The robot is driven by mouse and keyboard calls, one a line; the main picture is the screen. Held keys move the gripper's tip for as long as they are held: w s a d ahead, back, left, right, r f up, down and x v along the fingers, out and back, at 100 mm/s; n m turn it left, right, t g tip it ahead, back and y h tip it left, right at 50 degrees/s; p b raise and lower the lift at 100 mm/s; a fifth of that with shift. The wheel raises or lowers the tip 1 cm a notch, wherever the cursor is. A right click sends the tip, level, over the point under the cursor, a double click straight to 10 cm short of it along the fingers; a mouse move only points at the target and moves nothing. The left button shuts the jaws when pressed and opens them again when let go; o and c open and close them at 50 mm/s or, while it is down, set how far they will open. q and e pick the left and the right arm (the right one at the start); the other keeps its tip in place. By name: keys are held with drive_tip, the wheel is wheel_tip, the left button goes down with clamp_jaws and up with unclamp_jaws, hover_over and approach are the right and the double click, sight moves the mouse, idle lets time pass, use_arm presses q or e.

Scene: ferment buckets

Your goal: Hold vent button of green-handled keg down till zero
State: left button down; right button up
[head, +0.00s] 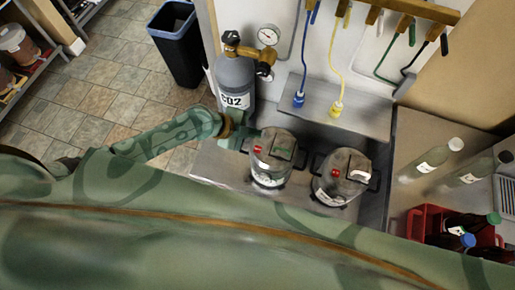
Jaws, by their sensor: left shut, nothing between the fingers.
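The green-handled keg (268,178) is a steel keg on the metal counter, the left one of two. Its dark green handle (283,149) is on the lid, and a small red vent button (258,149) shows at the lid's left side. My left gripper (252,137) is shut and empty. It is at the upper left of this keg's lid, close to the red button; whether it touches the lid I cannot tell. A round white gauge (268,36) is on the CO2 bottle, too small to read. My right gripper is not in view.
A second keg (337,186) with a white handle and red button stands just to the right. The grey CO2 bottle (234,78) stands behind my left gripper. Blue and yellow hoses hang above a metal shelf (362,110). Bottles and a red crate (418,222) are at right.

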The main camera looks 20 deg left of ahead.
use_arm(q)
drive_tip(key=b, duration=0.6)
approach(260, 148)
drive_tip(key=w+d, duration=0.1)
drive_tip(key=w+d+f, duration=0.2)
drive_tip(key=d, duration=0.1)
drive_tip(key=shift+f, duration=0.4)
drive_tip(key=shift+r, duration=0.1)
idle(0.8)
drive_tip(key=shift+f+b, duration=0.45)
drive_tip(key=shift+b, duration=0.15)
drive_tip(key=shift+f+b, duration=0.55)
drive_tip(key=shift+f, duration=0.05)
idle(4.2)
